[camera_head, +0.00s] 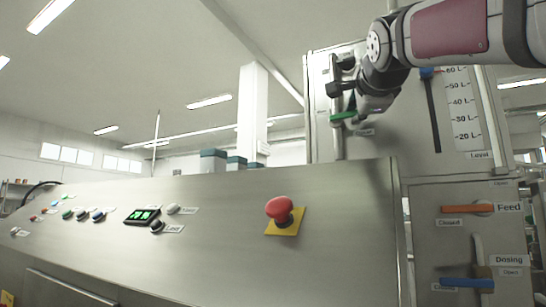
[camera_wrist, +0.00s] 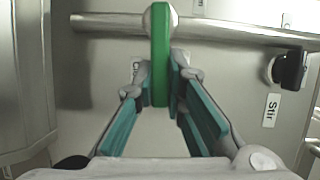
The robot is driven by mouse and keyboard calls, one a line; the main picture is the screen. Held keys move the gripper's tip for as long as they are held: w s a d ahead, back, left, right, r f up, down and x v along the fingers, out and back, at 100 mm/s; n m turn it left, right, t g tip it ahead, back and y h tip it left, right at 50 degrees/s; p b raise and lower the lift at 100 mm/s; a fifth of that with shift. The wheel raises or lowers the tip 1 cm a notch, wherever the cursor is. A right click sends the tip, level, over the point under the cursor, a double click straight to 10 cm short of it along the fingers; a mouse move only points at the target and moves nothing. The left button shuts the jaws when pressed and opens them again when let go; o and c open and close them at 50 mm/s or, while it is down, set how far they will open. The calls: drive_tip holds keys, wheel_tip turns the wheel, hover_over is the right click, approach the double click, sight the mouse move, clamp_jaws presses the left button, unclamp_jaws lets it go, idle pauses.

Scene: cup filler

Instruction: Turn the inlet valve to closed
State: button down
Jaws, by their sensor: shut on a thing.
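A green valve handle (camera_wrist: 160,62) sits on a pipe (camera_wrist: 105,23) in the wrist view and lies across that pipe. It also shows in the head view (camera_head: 343,116), roughly level across the upright pipe. I take it to be the inlet valve, though no label naming it is readable. My gripper (camera_wrist: 165,82) is shut on the green handle, with one finger on each side of it. In the head view my gripper (camera_head: 358,110) is beside the pipe and partly hides the valve. A small label (camera_wrist: 135,70) is partly hidden behind the left finger.
A black knob (camera_wrist: 290,70) beside a Stir label (camera_wrist: 270,110) is close on the right in the wrist view. Orange Feed (camera_head: 467,209) and blue Dosing (camera_head: 467,284) handles are lower right. A red emergency button (camera_head: 279,208) stands on the sloping console (camera_head: 220,250).

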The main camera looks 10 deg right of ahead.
drive_tip(key=shift+d+f+m+b, duration=0.1)
drive_tip(key=shift+f+m+b, duration=0.25)
drive_tip(key=shift+m+b, duration=0.1)
drive_tip(key=c, duration=1.6)
unclamp_jaws()
drive_tip(key=shift+r, duration=0.1)
drive_tip(key=shift+s, duration=0.1)
drive_tip(key=v, duration=1.2)
